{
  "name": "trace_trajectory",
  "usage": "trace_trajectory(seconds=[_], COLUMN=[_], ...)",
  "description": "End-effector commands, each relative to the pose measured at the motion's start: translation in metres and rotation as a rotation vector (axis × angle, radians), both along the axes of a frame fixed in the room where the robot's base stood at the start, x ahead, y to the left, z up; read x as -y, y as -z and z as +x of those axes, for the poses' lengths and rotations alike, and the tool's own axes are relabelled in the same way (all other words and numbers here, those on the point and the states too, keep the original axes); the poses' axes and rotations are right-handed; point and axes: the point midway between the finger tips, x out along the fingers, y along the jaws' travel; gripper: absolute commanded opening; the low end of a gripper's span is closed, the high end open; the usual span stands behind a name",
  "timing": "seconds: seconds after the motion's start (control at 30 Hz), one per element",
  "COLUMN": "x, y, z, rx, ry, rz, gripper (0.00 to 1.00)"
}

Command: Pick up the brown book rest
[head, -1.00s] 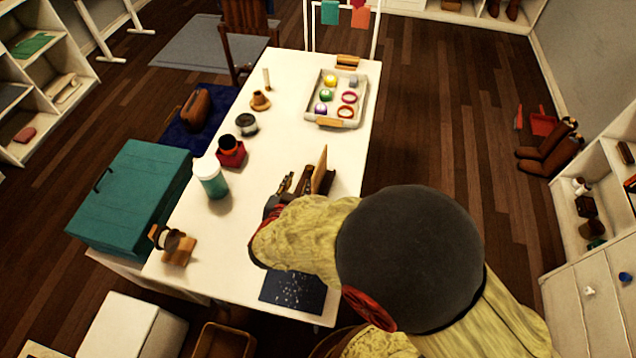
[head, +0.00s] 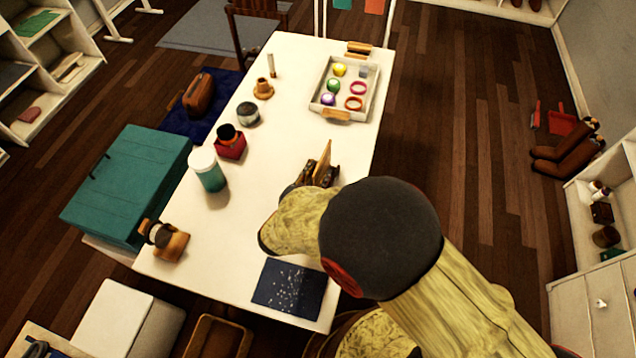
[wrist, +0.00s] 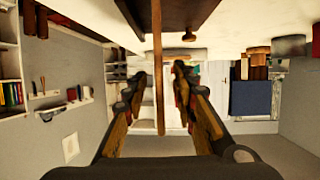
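The brown book rest (head: 323,158) stands on the white table (head: 277,75), right of the middle, with a thin panel upright. In the wrist view, which is upside down, its panel (wrist: 158,70) comes down edge-on between my two fingers. My gripper (head: 317,178) is low at the near side of the book rest, and my arm hides part of it. In the wrist view my gripper (wrist: 160,88) is open, with a gap on each side of the panel. Whether either finger touches it cannot be told.
A light tray (head: 374,105) with balls and rings stands beyond the book rest. A teal-and-white cup (head: 208,170), a red inkwell-like pot (head: 230,145) and a round tin (head: 248,114) stand to the left. A dark blue speckled sheet (head: 290,287) lies nearer me.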

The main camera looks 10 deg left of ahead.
Motion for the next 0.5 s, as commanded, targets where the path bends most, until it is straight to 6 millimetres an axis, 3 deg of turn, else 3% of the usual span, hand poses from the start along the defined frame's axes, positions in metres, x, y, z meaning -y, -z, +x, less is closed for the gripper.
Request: trace_trajectory(seconds=[0.03,0.2,0.5], x=[0.003,0.006,0.007], y=[0.009,0.015,0.015], z=[0.007,0.025,0.03], rx=[0.001,0.0,0.0], ry=[0.004,0.003,0.0], rz=[0.002,0.001,0.001], gripper=[0.27,0.27,0.27])
